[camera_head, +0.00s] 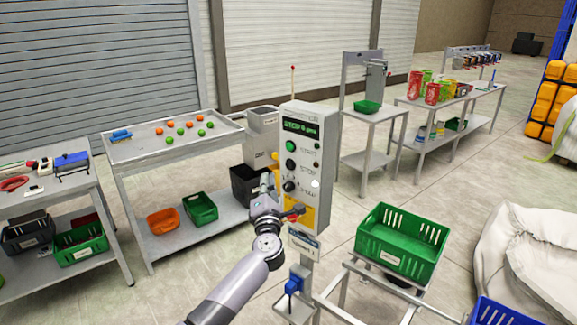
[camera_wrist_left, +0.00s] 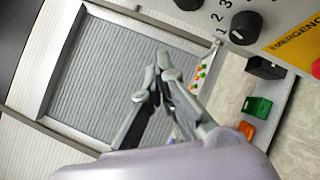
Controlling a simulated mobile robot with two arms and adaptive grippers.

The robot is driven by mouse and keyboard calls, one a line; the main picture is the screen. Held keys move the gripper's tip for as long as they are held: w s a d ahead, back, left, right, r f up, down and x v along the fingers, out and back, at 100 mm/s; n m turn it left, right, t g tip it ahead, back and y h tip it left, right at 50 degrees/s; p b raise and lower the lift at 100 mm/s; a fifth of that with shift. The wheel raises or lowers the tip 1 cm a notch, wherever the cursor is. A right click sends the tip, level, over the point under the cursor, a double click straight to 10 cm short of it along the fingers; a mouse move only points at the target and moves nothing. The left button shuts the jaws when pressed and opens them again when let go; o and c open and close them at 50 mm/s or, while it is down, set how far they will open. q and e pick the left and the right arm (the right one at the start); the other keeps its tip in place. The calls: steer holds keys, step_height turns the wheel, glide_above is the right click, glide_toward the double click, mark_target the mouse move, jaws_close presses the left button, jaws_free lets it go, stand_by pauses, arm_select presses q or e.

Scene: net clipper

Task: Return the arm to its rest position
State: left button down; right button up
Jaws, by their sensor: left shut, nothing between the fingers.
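My left arm (camera_head: 232,290) reaches up from the bottom of the head view. Its left gripper (camera_head: 265,198) is at the lower left side of the grey control box (camera_head: 318,150), partly hard to make out there. In the left wrist view the gripper's fingers (camera_wrist_left: 163,68) are shut with their tips together and nothing between them. The control box shows at the upper right of that view, with a black dial (camera_wrist_left: 246,27) and a yellow emergency panel (camera_wrist_left: 292,42), apart from the fingertips. My right gripper is in neither view.
A table (camera_head: 130,150) with orange and green balls stands behind the gripper, left of the control box. A green crate (camera_head: 370,240) sits on a metal frame to the right. A blue clipper-like item (camera_head: 293,287) hangs below the box. A white sack (camera_head: 530,250) lies far right.

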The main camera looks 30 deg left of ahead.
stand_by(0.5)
